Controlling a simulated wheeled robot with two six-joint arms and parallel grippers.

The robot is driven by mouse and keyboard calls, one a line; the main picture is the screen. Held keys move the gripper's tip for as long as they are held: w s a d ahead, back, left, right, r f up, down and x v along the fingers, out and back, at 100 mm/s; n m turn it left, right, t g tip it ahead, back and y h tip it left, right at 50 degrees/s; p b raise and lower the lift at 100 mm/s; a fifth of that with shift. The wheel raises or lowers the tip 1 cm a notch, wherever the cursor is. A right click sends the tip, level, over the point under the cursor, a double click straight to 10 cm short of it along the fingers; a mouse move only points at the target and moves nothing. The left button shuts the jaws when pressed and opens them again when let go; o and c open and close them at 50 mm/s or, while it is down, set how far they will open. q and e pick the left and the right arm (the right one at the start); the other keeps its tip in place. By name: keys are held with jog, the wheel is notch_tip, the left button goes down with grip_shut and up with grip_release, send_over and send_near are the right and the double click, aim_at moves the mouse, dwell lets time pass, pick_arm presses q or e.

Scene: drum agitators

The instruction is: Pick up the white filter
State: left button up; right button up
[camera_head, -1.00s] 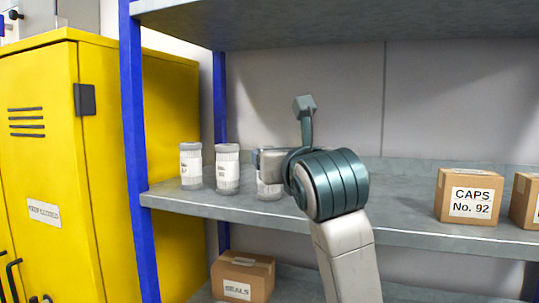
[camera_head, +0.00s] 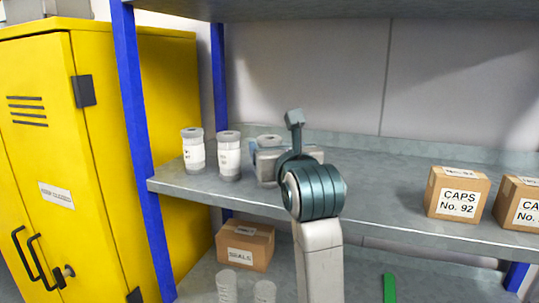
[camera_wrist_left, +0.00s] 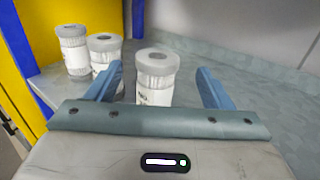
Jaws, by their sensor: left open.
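Three white filters with grey caps and labels stand upright on the middle shelf: the left one (camera_head: 192,151), the middle one (camera_head: 229,157) and the right one (camera_head: 268,139). My left gripper (camera_head: 271,153) is at the right filter and hides much of its body in the head view. In the left wrist view my left gripper (camera_wrist_left: 160,72) is open, and the right filter (camera_wrist_left: 156,80) shows between its fingers with a gap on each side. Its lower part is hidden behind the gripper. The other two filters (camera_wrist_left: 104,52) (camera_wrist_left: 72,48) stand to the left. My right gripper is not in view.
A blue post (camera_head: 139,145) and a yellow cabinet (camera_head: 95,190) stand left of the shelf (camera_head: 385,205). CAPS boxes (camera_head: 458,196) stand to the right. Below are a SEALS box (camera_head: 245,245) and two whitish ribbed cylinders (camera_head: 227,285).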

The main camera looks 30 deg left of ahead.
aim_at(269, 138)
pick_arm(q)
jog(key=shift+w+a+r+p, duration=0.2)
jog(key=shift+w+a+p, duration=0.1)
jog(key=shift+p, duration=0.1)
jog(key=p+x, duration=0.1)
jog(key=x, duration=0.1)
jog(key=p+x, duration=0.1)
jog(key=shift+w+a+f+p, duration=0.1)
jog(key=shift+a+f+p, duration=0.15)
jog(key=shift+a+p, duration=0.2)
jog(key=shift+w+a+f, duration=0.1)
jog(key=shift+w+a, duration=0.1)
jog(key=shift+d, duration=0.15)
jog(key=shift+c, duration=0.7)
jog(key=c, duration=0.9)
